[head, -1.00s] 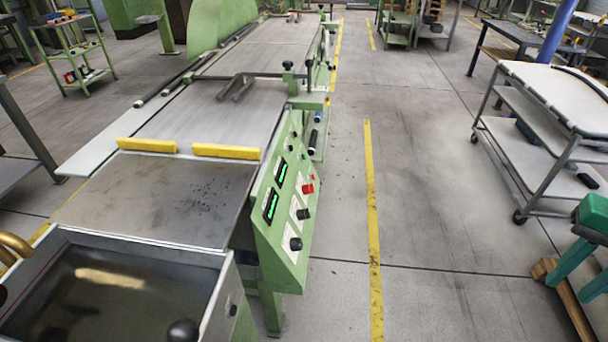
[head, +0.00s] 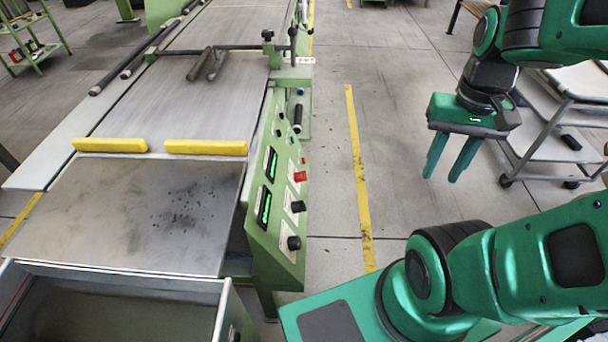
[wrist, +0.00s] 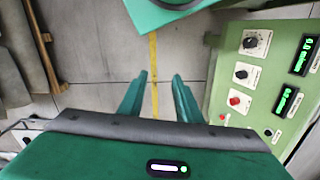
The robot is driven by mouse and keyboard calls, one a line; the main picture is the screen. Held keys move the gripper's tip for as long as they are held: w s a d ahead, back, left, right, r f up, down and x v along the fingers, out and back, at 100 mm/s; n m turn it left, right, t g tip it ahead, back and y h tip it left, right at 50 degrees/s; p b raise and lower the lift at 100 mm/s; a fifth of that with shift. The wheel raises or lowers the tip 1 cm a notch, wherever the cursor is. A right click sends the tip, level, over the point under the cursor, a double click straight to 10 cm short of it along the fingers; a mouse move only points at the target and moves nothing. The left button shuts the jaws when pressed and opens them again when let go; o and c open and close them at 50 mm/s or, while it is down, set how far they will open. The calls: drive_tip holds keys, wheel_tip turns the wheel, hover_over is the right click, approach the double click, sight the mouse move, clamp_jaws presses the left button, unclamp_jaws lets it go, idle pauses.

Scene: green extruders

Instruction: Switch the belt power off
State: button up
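The control panel (head: 256,232) is on the right side of the green belt machine. It has two green displays (head: 264,207), a red control (head: 300,176), two larger black knobs (head: 293,243) and smaller dark controls above. The wrist view shows the panel at right, with the red control (wrist: 234,101), black knobs (wrist: 240,74) and displays (wrist: 302,54). The labels are too small to read, so I cannot tell which is the belt power. My gripper (head: 445,172) is open and empty, pointing down over the aisle to the right of the panel, touching nothing.
The belt bed (head: 140,205) carries two yellow bars (head: 205,147). A metal bin (head: 120,310) stands at its near end. A wheeled cart (head: 540,140) is right, partly behind my arm. The aisle floor with its yellow line (head: 357,165) is clear between the panel and my gripper.

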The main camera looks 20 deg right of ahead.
drive_tip(key=shift+o, duration=0.6)
drive_tip(key=shift+o, duration=1)
drive_tip(key=shift+s+r, duration=0.2)
drive_tip(key=shift+s, duration=0.4)
drive_tip(key=m+t+y, duration=0.8)
drive_tip(key=m+y, duration=0.8)
drive_tip(key=m, duration=0.1)
approach(301, 177)
drive_tip(key=w+f+x, duration=0.1)
drive_tip(key=x, duration=0.6)
drive_tip(key=shift+w+a, duration=0.1)
